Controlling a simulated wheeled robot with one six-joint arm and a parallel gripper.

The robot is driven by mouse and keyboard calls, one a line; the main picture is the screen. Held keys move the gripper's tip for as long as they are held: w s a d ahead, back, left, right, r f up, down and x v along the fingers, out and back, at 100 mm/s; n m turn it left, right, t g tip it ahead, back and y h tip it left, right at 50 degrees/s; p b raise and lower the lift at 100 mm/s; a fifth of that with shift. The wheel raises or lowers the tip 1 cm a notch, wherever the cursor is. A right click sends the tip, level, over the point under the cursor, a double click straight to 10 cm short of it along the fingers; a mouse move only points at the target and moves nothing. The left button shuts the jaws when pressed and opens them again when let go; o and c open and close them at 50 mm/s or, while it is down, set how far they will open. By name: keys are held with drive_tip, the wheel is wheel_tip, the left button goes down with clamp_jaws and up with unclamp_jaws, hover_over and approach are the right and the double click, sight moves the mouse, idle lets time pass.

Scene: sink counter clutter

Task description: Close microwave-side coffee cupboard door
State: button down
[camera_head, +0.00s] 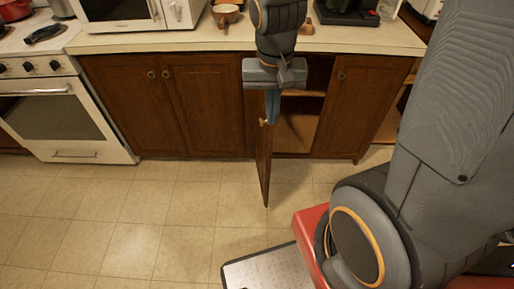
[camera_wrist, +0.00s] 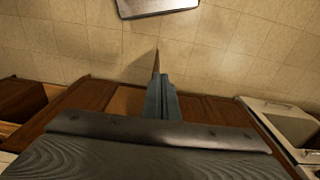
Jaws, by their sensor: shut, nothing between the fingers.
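The cupboard door (camera_head: 264,170) stands open in the head view, swung out from the counter front and seen nearly edge-on. Its cupboard opening (camera_head: 296,132) shows a shelf to the right of the door. My gripper (camera_head: 271,118) points down at the upper part of the door, with its fingers shut and empty. The fingers overlap the door in the picture; I cannot tell whether they touch it. In the wrist view, the shut fingers (camera_wrist: 161,98) lie close by the thin door edge (camera_wrist: 156,62). The gripper body hides part of the opening and the door's top.
The microwave (camera_head: 120,12) stands on the counter (camera_head: 150,42) at the left, beside the white oven (camera_head: 60,115). Closed cupboard doors (camera_head: 200,105) lie left of the open one, another door (camera_head: 352,105) to its right.

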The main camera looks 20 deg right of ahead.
drive_tip(key=w+a+f+m+g+h+b, duration=0.1)
drive_tip(key=w+a+f+m+h+b, duration=0.15)
drive_tip(key=w+f+m+b, duration=0.55)
drive_tip(key=w+a+f+m+h+b, duration=0.2)
drive_tip(key=w+a+f+m+b, duration=0.1)
drive_tip(key=w+f+m+b, duration=0.5)
drive_tip(key=s+d+f+p, duration=0.2)
drive_tip(key=d+f, duration=0.5)
drive_tip(key=f, duration=0.3)
drive_tip(key=shift+d, duration=0.2)
drive_tip(key=shift+s+d+f+y, duration=0.1)
drive_tip(key=shift+s+y, duration=0.05)
drive_tip(key=shift+y, duration=0.1)
